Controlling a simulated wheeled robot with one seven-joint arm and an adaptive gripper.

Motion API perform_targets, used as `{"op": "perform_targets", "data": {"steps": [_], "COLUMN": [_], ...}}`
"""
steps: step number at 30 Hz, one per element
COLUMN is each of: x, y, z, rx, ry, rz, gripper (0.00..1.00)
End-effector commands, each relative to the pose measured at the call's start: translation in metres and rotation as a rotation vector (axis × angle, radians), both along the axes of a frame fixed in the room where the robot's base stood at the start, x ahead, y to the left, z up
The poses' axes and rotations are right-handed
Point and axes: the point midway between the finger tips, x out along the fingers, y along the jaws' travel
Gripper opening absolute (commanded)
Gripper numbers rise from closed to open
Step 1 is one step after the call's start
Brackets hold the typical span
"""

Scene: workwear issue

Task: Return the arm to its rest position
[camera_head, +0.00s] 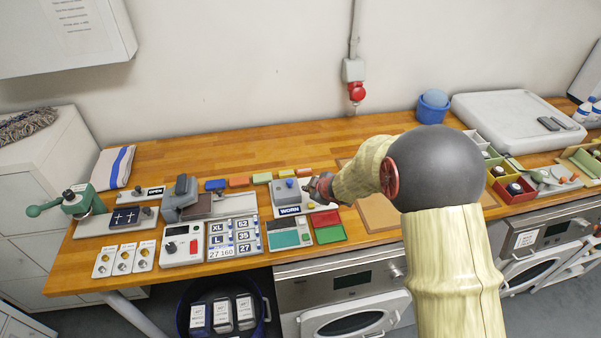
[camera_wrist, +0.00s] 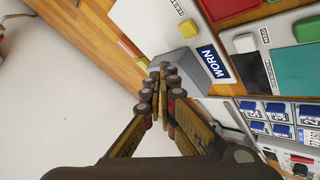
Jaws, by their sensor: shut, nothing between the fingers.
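My arm reaches in from the right of the head view, its pale-covered links and dark round joint standing over the wooden counter (camera_head: 330,150). I cannot tell whether the fingertips touch the block.
A white tray (camera_head: 480,108) and blue bucket (camera_head: 432,110) stand at the right back. The counter's back strip is mostly clear. Washers stand below.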

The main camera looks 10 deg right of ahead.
Motion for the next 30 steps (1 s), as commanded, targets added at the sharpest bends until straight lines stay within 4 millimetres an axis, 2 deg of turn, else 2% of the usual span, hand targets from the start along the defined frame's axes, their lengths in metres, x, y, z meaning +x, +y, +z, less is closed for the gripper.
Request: {"op": "perform_targets", "data": {"steps": [5, 8, 11, 12, 14, 17, 21, 26, 30], "x": [-0.001, -0.008, -0.033, -0.047, -0.070, -0.112, -0.175, -0.252, -0.315], "y": [-0.002, -0.014, -0.032, -0.041, -0.054, -0.072, -0.081, -0.072, -0.052], "z": [-0.002, -0.010, -0.032, -0.040, -0.042, -0.027, 0.011, 0.061, 0.099], "rx": [-0.002, -0.019, -0.034, -0.039, -0.045, -0.044, -0.009, 0.075, 0.174], "ry": [0.008, 0.050, 0.144, 0.188, 0.253, 0.343, 0.440, 0.523, 0.565], "rz": [-0.009, -0.054, -0.148, -0.194, -0.279, -0.422, -0.610, -0.778, -0.866], "gripper": [0.00, 0.00, 0.00, 0.00, 0.00, 0.00, 0.00, 0.00, 0.00]}}
